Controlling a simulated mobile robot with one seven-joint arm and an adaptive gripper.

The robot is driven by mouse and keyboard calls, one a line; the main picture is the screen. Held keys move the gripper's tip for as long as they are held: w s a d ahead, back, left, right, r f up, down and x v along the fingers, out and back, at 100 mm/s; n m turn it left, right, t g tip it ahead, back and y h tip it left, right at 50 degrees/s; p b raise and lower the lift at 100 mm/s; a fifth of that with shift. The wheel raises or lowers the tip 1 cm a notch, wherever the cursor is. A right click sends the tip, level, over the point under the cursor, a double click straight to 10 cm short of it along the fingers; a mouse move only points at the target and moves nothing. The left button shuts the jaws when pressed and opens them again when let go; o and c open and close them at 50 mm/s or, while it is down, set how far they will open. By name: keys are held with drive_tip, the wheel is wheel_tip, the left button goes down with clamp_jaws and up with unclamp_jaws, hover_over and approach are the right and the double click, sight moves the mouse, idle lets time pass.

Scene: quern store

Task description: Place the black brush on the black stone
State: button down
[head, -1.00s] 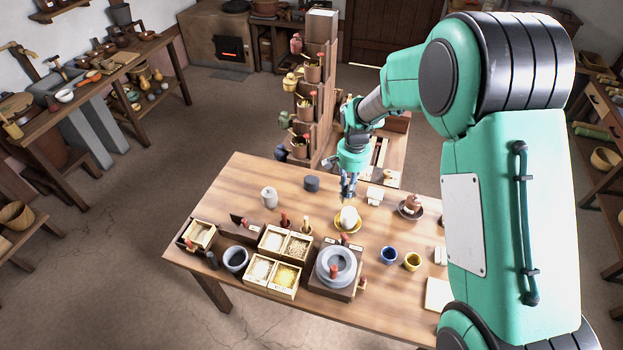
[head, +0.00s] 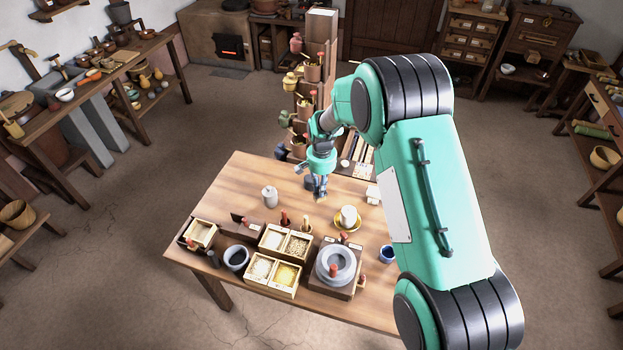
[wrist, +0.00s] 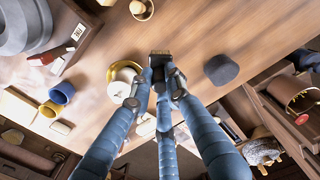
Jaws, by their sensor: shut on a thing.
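My gripper (head: 319,190) is shut on the black brush (wrist: 160,57), which sits between the fingertips in the wrist view. In that view my gripper (wrist: 162,72) holds the brush over the wooden table, between a yellow dish and the black stone. The black stone (wrist: 221,69) is a dark, rounded block standing apart to the right of the brush. In the head view the black stone (head: 308,184) is partly hidden behind my gripper. The height of the brush above the table is hard to tell.
A white object (head: 348,213) stands on the yellow dish (head: 345,229) close by. A pale jar (head: 269,196) stands to the left. Seed boxes (head: 285,276) and a grey quern (head: 336,263) fill the front. A tall wooden rack (head: 326,60) rises behind the table.

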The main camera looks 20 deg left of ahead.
drive_tip(key=shift+w, duration=0.1)
drive_tip(key=w+a+f, duration=0.1)
drive_tip(key=w+a, duration=0.7)
drive_tip(key=w, duration=0.5)
drive_tip(key=shift+w+f, duration=0.25)
drive_tip(key=shift+w, duration=0.05)
idle(0.3)
drive_tip(key=shift+f, duration=1.7)
drive_tip(key=shift+f+b, duration=0.2)
drive_tip(key=shift+b, duration=0.1)
drive_tip(key=c, duration=1.7)
unclamp_jaws()
drive_tip(key=shift+o, duration=0.2)
drive_tip(key=shift+r, duration=0.15)
